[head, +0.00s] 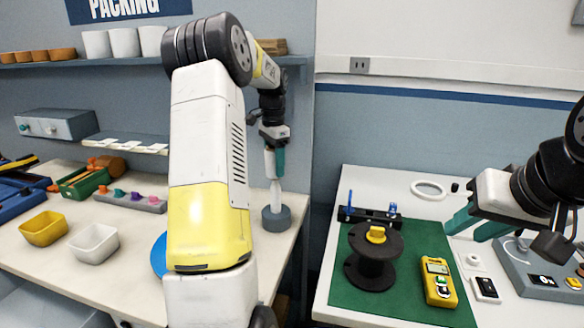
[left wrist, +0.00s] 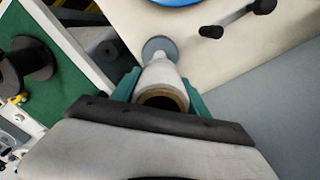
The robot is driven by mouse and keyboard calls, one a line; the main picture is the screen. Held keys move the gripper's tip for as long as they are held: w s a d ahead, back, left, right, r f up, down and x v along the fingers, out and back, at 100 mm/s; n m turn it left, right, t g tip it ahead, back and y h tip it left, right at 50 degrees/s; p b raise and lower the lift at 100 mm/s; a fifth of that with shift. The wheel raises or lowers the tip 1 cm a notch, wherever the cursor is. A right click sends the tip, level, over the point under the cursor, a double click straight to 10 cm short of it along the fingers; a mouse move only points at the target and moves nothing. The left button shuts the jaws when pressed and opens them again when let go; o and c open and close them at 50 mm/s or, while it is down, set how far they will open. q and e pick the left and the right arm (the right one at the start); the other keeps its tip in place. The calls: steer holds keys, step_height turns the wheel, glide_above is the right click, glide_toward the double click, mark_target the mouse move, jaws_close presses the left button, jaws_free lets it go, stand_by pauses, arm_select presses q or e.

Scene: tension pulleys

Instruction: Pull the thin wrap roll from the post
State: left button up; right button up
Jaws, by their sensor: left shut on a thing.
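The thin wrap roll (left wrist: 163,80) is white with a brown cardboard core and a dark opening facing the left wrist camera. My left gripper (head: 274,160) is shut on it, with teal fingers on either side (left wrist: 162,95). In the head view the roll (head: 269,163) is upright and partly hidden by the fingers. The pale post (head: 276,192) rises below it from a round grey base (head: 276,219) at the table's right edge. I cannot tell whether the post's tip is inside the core. My right gripper (head: 468,228) is open and empty above the right table.
A black spool (head: 371,270) and a yellow meter (head: 438,282) lie on the green mat (head: 345,297). Yellow (head: 44,228) and white (head: 94,243) bins stand on the left table. A blue disc (head: 159,256) is partly behind my left arm. A gap separates the tables.

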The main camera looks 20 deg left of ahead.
arm_select(q)
steer(key=shift+r, duration=2)
